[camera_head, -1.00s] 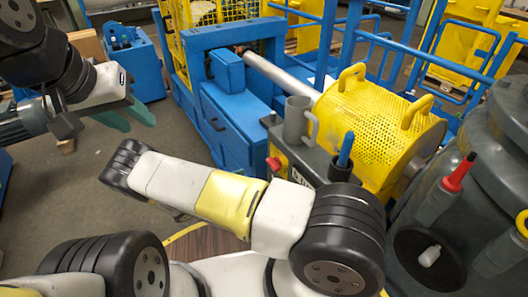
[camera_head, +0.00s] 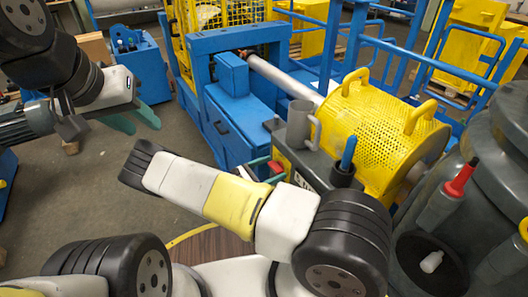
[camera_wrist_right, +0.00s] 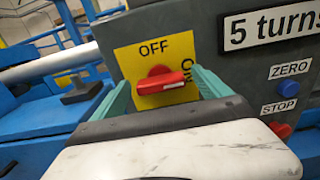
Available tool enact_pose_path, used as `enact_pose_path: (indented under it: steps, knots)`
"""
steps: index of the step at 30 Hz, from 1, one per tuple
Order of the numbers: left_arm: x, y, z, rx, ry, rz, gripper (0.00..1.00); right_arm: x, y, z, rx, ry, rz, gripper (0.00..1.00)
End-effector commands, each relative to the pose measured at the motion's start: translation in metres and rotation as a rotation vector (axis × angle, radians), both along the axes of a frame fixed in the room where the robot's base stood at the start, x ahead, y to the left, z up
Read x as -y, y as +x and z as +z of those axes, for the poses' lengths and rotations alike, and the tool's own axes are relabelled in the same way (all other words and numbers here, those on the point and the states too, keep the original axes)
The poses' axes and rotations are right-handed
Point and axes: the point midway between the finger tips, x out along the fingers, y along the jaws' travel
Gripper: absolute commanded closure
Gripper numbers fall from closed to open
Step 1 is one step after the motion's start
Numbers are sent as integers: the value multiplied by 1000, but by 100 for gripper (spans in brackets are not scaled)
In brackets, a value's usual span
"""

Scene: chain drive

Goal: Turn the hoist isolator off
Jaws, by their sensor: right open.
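The hoist isolator is a red rotary knob (camera_wrist_right: 162,82) on a yellow plate (camera_wrist_right: 142,56) marked OFF at the top and ON at the right. The knob's white mark points right, toward ON. The red knob also shows in the head view (camera_head: 276,167), at the left end of a grey control box. My right gripper (camera_wrist_right: 160,78) is open, with one teal finger on each side of the knob; I cannot tell whether they touch it. In the head view my right gripper's fingers (camera_head: 267,170) are partly hidden. My left gripper (camera_head: 145,126) is open and empty, away to the left.
The grey control box carries a "5 turns" label (camera_wrist_right: 266,26), ZERO and STOP labels and a red button (camera_wrist_right: 281,130). A grey mug (camera_head: 299,125) and a blue-handled tool (camera_head: 348,153) stand on top. A yellow perforated drum guard (camera_head: 385,130) is behind.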

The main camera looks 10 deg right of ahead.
Motion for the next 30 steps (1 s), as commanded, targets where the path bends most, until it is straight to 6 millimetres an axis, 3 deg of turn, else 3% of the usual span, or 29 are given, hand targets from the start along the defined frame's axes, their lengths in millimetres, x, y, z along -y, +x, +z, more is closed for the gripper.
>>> enact_pose_path:
  steps: [5,14,23,30]
  knots:
    - [0,0,0,0,0,0,64,0,0,0,0,0,0,15]
    - [0,0,0,0,0,0,64,0,0,0,0,0,0,74]
    - [0,0,0,0,0,0,64,0,0,0,-33,-11,0,75]
    - [0,0,0,0,0,0,64,0,1,0,-160,-56,-1,75]
